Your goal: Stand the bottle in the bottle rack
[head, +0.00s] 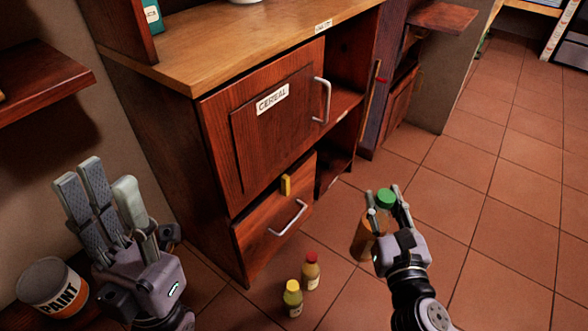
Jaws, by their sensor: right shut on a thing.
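A bottle (363,240) with a green cap and orange-brown contents is in my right gripper (387,198), in the lower right of the head view. The gripper is shut on it, with its fingers around the upper part near the cap. The bottle is about upright; the gripper and wrist hide part of it, and I cannot tell whether its base touches the floor. My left gripper (105,195) is at the left, fingers pointing up, open and empty, far from the bottle. I cannot make out a bottle rack in this view.
A wooden cabinet (222,115) labelled CEREAL stands in the middle, with a drawer (262,235) below. Two small bottles, yellow-capped (292,299) and red-capped (311,272), stand on the floor before it. A paint can (50,288) is at lower left. Tiled floor (510,190) at right is clear.

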